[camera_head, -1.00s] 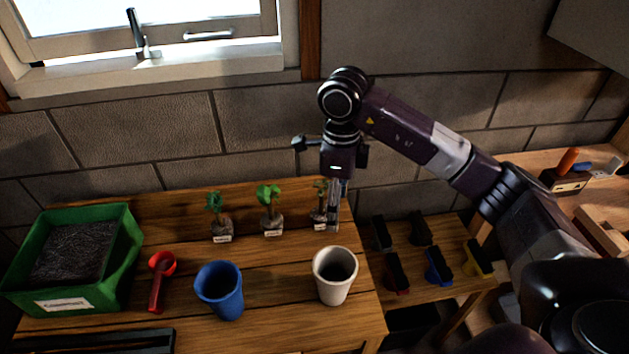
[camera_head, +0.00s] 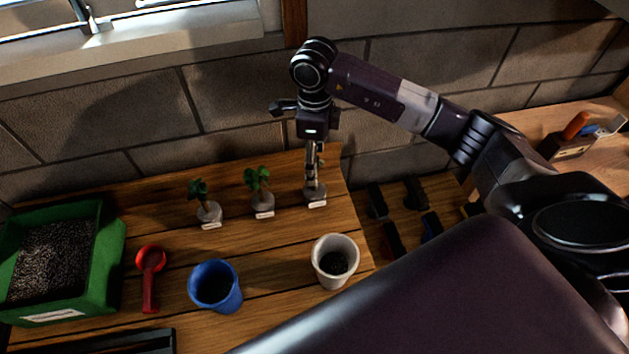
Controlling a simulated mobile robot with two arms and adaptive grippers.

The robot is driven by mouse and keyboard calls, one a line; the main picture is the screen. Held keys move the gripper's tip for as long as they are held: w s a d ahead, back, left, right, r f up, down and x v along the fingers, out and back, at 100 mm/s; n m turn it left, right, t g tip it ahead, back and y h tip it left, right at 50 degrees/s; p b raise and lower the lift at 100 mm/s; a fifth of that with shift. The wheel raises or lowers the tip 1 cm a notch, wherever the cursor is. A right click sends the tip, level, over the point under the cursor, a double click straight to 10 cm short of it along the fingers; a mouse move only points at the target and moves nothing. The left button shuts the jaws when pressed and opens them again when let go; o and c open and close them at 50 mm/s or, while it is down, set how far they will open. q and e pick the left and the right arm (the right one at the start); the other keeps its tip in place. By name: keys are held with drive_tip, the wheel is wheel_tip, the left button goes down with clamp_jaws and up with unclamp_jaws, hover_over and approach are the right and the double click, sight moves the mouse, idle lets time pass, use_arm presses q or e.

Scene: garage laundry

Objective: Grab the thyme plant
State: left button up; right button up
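Three small seedlings in root plugs with white labels stand in a row on the wooden table (camera_head: 100,195): a left one (camera_head: 208,212), a middle one (camera_head: 262,205) and a right one (camera_head: 316,197). The label writing is too small to read, so I cannot tell which is thyme. My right gripper (camera_head: 314,180) points down at the right seedling, its fingers overlapping the stem and hiding most of the leaves. I cannot tell whether the fingers are closed on it. The plug appears to rest on the table. My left gripper is not in view.
A white pot (camera_head: 350,246) with dark soil and a blue pot (camera_head: 228,297) stand in front of the seedlings. A red scoop (camera_head: 150,262) and a green soil box (camera_head: 107,250) are at left. A block wall (camera_head: 240,110) rises close behind.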

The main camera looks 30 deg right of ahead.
drive_tip(key=shift+f, duration=0.95)
drive_tip(key=c, duration=0.8)
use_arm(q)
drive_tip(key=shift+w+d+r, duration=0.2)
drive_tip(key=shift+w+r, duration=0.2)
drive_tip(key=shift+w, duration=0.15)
use_arm(e)
drive_tip(key=shift+w, duration=0.1)
clamp_jaws()
